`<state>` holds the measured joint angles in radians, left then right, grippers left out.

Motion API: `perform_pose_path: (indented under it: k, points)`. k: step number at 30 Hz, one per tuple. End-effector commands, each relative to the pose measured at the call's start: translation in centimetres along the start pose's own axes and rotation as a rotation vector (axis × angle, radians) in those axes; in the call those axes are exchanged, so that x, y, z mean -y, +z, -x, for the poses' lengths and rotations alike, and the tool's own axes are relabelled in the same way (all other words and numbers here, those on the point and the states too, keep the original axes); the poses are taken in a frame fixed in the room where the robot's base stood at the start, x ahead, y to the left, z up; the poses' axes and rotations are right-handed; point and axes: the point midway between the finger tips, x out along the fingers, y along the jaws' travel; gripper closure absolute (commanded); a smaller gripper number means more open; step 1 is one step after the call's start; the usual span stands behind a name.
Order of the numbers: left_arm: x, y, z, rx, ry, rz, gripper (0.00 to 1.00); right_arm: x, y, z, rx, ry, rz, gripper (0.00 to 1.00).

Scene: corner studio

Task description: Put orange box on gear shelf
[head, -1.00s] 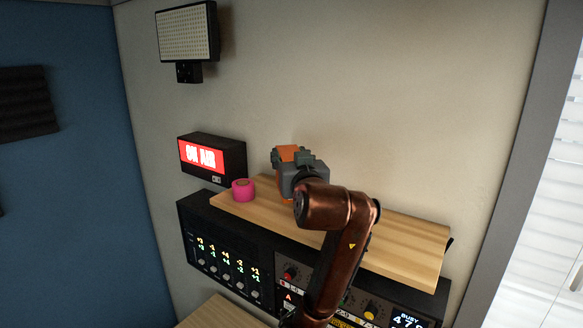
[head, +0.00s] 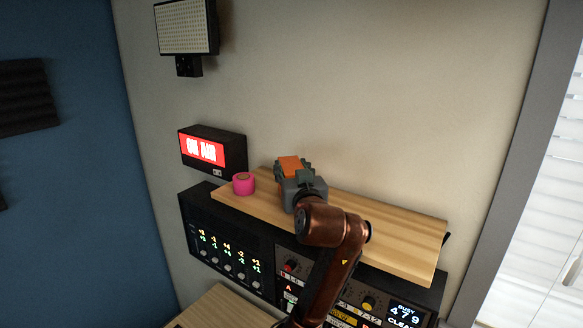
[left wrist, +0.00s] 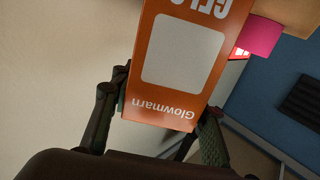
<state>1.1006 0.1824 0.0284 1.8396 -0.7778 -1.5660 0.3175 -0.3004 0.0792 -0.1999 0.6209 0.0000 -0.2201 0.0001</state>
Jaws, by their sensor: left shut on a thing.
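The orange box (head: 289,163) shows in the head view between the fingers of my left gripper (head: 291,168), over the wooden gear shelf (head: 395,240). My left gripper is shut on it. In the left wrist view the orange box (left wrist: 180,72) fills the upper middle, with a white panel and the word "Glowmarn" upside down. A finger of my left gripper (left wrist: 160,118) lies at each side of it. My gripper hides the lower part of the box in the head view, so I cannot tell whether it touches the shelf. My right gripper is not in view.
A pink tape roll (head: 243,183) stands on the shelf left of the box. A lit ON AIR sign (head: 205,150) hangs at the left. Black rack gear (head: 225,250) with knobs sits under the shelf. The shelf's right part is clear.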

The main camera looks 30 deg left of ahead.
Motion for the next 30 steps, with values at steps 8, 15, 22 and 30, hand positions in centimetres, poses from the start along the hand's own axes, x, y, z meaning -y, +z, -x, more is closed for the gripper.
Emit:
perform_pose_path:
  k: [8,15,22,30]
  points:
    - [-0.1,0.2,0.0,0.001,0.001,-0.001,0.43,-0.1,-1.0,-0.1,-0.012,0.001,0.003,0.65]
    - [0.0,0.1,0.0,0.001,0.0,-0.001,0.41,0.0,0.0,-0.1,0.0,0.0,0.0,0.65]
    - [-0.1,-0.2,1.1,-0.002,0.003,0.001,0.41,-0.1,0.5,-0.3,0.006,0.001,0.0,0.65]
    - [-0.2,0.0,6.7,-0.002,0.006,0.003,0.41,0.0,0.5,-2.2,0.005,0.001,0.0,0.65]
